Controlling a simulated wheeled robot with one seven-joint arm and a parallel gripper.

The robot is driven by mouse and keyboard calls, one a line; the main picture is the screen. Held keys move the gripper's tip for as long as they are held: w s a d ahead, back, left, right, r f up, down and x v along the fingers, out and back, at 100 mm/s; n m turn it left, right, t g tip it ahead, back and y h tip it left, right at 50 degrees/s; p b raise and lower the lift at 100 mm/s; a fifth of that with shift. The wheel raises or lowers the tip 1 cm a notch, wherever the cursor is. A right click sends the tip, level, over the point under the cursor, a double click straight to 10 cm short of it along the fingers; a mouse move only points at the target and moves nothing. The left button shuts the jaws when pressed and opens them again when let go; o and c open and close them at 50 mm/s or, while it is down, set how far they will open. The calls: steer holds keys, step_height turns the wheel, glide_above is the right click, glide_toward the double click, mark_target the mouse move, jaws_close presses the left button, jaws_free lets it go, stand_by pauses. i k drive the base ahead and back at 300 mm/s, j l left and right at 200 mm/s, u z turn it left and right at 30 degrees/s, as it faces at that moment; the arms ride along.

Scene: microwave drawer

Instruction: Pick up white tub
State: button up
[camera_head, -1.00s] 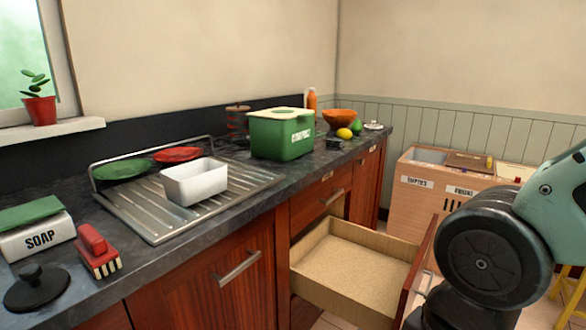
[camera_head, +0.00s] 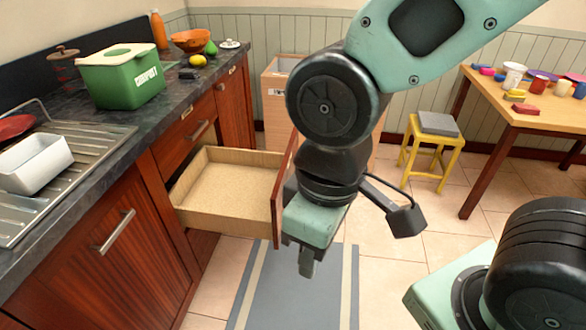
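The white tub (camera_head: 36,163) is an open rectangular container. It sits upright on the metal drainboard (camera_head: 95,150) at the left edge of the view. My gripper (camera_head: 306,262) points down in the middle of the view, to the right of the open drawer and well apart from the tub. Its fingers show edge-on and partly hidden, so I cannot tell whether they are open or shut. Nothing shows hanging from it.
An open, empty drawer (camera_head: 228,213) juts out beside my arm. A green compost bin (camera_head: 122,78) stands behind the tub. A wooden table (camera_head: 500,118) with several colourful items and a yellow stool (camera_head: 428,148) stand at the right. Floor around the mat (camera_head: 300,300) is clear.

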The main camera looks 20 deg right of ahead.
mark_target(27, 167)
steer(key=k+l+z, duration=0.1)
steer(key=l, duration=0.3)
steer(key=u, duration=1.25)
